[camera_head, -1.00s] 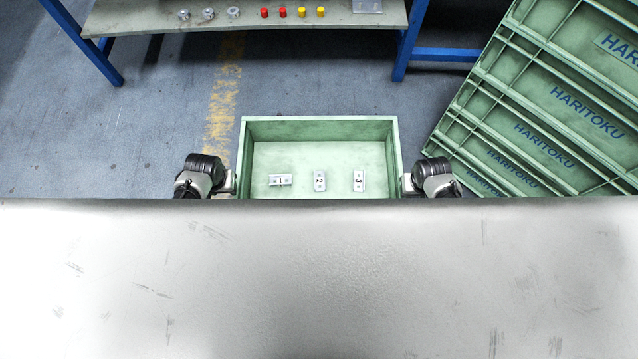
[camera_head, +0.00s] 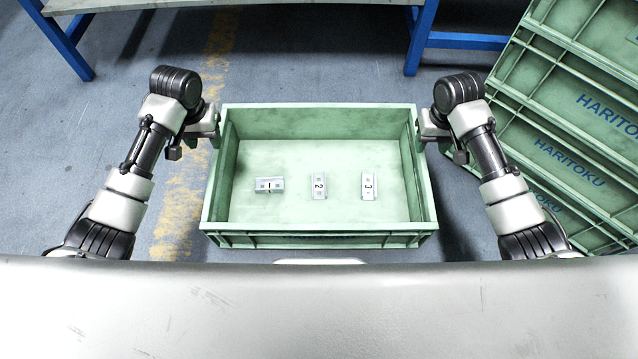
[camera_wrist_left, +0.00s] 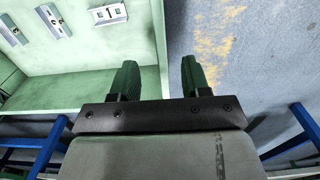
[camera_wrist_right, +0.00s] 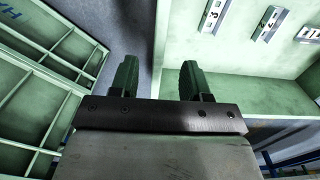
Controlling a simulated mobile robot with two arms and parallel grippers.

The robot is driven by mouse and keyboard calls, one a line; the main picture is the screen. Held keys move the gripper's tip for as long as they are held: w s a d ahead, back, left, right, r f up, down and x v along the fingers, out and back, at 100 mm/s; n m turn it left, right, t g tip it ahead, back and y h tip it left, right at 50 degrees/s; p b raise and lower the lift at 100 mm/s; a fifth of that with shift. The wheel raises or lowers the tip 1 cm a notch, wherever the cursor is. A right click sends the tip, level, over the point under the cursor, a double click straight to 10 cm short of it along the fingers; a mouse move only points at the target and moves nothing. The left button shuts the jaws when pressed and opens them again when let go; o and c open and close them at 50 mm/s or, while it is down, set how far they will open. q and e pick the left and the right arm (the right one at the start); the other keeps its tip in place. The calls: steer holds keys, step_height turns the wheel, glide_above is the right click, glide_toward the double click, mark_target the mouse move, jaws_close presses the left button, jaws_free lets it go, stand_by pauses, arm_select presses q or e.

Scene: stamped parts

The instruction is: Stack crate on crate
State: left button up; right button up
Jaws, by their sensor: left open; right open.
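A green open crate (camera_head: 320,240) is in the middle of the head view, upright, with three small numbered metal parts lying inside. My left gripper (camera_head: 213,125) is at its left wall, and my right gripper (camera_head: 424,125) is at its right wall. In the left wrist view, the open fingers (camera_wrist_left: 158,80) stand on either side of the crate wall, with a gap to it. In the right wrist view, the open fingers (camera_wrist_right: 156,80) likewise straddle the opposite wall. More green crates (camera_head: 570,130) marked HARITOKU lie at the right. What is under the middle crate is hidden.
A workbench (camera_head: 280,3) with blue legs stands at the back; its front edge shows. The grey floor (camera_head: 330,60) between bench and crate is clear, with a worn yellow line on the left. The HARITOKU crates are close beside my right arm.

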mark_target(215, 159)
arm_select(q)
step_height(215, 159, down, 11)
steer(key=shift+r, duration=0.1)
arm_select(e)
step_height(215, 159, down, 11)
steer(key=shift+r, duration=0.15)
arm_select(q)
steer(key=shift+c, duration=0.3)
arm_select(e)
steer(key=shift+c, duration=0.3)
arm_select(q)
jaws_close()
arm_select(e)
jaws_close()
stand_by(0.5)
arm_select(q)
steer(key=shift+r, duration=0.2)
arm_select(e)
steer(key=shift+r, duration=0.15)
